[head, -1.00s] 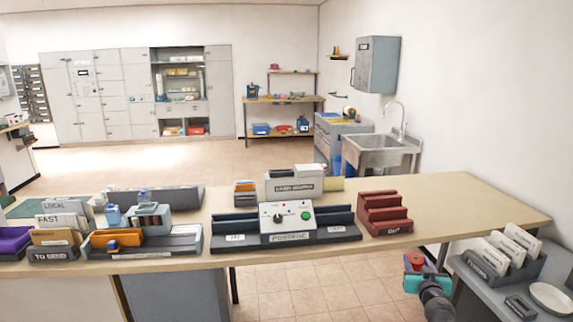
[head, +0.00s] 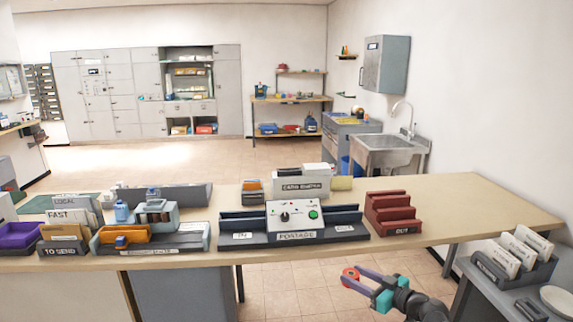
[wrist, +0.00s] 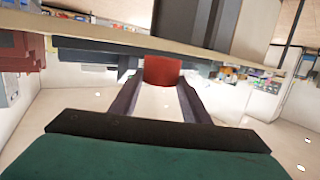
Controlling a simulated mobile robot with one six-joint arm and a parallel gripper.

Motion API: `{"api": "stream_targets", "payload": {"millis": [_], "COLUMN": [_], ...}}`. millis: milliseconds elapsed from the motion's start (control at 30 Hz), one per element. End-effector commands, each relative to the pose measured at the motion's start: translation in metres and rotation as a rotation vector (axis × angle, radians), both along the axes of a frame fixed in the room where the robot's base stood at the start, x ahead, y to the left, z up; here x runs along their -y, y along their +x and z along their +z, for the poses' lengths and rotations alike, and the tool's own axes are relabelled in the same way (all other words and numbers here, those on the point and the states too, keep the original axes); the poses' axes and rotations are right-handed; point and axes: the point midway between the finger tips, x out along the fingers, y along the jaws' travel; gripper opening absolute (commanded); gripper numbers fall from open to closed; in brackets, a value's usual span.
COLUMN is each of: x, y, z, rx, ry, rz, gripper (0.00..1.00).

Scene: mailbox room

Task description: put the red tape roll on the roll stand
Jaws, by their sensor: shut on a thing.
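The red tape roll (head: 350,274) is held between the fingertips of my gripper (head: 354,279), low in front of the counter in the head view. In the wrist view the red roll (wrist: 163,70) shows between the two dark fingers of my gripper (wrist: 162,82), below the counter edge in the picture. I cannot pick out the roll stand for certain. A pale blue holder (head: 156,214) stands at the counter's left part, but I cannot tell whether it is the stand.
The long counter (head: 465,205) carries a postage machine (head: 294,214), a red stepped OUT tray (head: 392,213) and letter holders at left. A grey side table at right holds a letter rack (head: 512,262) and a white dish (head: 558,300). Bare counter lies right of the OUT tray.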

Motion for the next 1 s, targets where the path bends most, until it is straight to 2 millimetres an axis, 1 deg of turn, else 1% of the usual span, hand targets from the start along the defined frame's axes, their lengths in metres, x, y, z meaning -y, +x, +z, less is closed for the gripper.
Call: {"api": "stream_targets", "payload": {"millis": [100,200,400,533,1000], "x": [-0.018,-0.03,-0.043,-0.046,-0.046], "y": [-0.015,-0.028,-0.044,-0.047,-0.047], "z": [0.001,0.002,0.005,0.005,0.005], "rx": [-0.001,0.0,0.004,0.006,0.007], "ry": [0.007,0.013,0.021,0.022,0.021], "rz": [0.095,0.167,0.253,0.271,0.269], "gripper": [0.2,0.2,0.2,0.2,0.2]}}
